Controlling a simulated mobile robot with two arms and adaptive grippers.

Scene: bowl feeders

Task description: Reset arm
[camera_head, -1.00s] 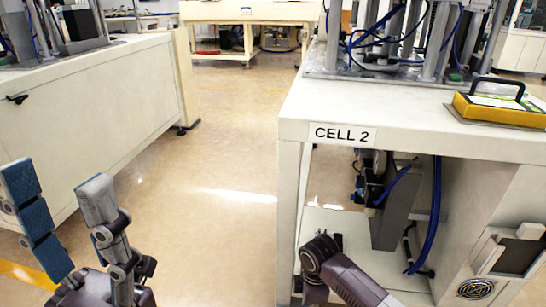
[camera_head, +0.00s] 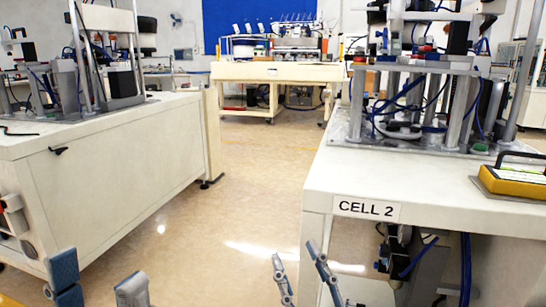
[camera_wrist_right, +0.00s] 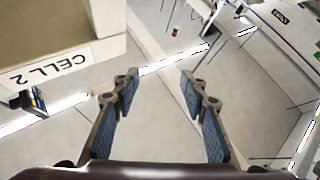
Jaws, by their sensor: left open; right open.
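My left gripper (camera_head: 98,284) is at the bottom left of the head view, with its two blue-padded fingers apart and nothing between them. Only the upper parts of those fingers show. In the right wrist view, the right gripper (camera_wrist_right: 160,82) is open over bare floor, and the CELL 2 table (camera_wrist_right: 75,60) is at upper left.
A yellow box with a black handle (camera_head: 515,178) lies on the CELL 2 table. A white cabinet-like bench (camera_head: 110,165) stands at left. Another table (camera_head: 240,75) stands at the back. The floor aisle (camera_head: 235,205) between them is clear.

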